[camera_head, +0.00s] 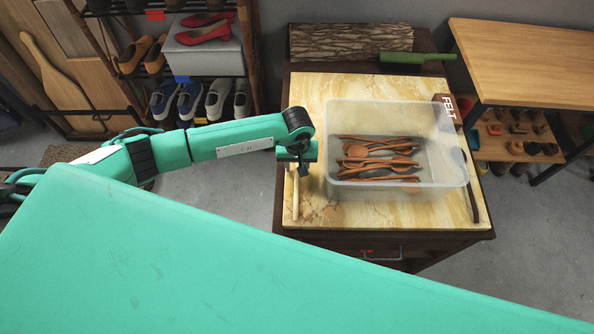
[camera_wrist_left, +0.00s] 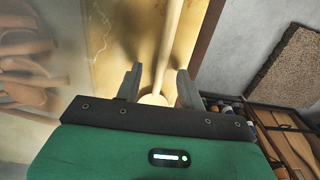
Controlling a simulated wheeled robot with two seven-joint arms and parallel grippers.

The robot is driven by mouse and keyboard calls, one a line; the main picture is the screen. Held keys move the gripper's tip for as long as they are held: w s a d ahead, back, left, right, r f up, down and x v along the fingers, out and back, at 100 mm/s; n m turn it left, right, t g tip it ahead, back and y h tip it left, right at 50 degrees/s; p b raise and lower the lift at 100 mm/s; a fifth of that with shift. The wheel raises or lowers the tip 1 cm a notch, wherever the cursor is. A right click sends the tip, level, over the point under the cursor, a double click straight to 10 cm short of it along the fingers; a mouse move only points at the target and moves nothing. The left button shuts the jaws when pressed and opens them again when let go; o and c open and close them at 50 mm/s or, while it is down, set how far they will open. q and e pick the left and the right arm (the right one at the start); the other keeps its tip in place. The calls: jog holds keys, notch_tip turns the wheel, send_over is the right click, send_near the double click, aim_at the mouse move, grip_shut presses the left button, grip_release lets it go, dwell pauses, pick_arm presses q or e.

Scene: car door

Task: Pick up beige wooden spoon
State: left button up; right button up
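The beige wooden spoon (camera_head: 296,203) lies on the marble-patterned tabletop (camera_head: 391,215), near its left edge and left of the clear bin. In the left wrist view the spoon (camera_wrist_left: 166,45) runs up the picture, with its rounded end low between the fingers. My left gripper (camera_head: 301,170) is over the spoon in the head view and hides part of it. In the left wrist view its two fingers (camera_wrist_left: 160,70) stand apart, one on each side of the spoon, with gaps visible. I cannot tell its exact height above the table. My right gripper is not in view.
A translucent bin (camera_head: 455,172) holds several brown wooden utensils (camera_head: 378,160) close to the right of my left gripper. A log (camera_head: 345,41) and a green-handled brush (camera_head: 416,58) lie at the back. A shoe rack (camera_head: 250,50) stands behind my left arm.

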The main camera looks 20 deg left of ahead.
pick_arm(q)
grip_shut()
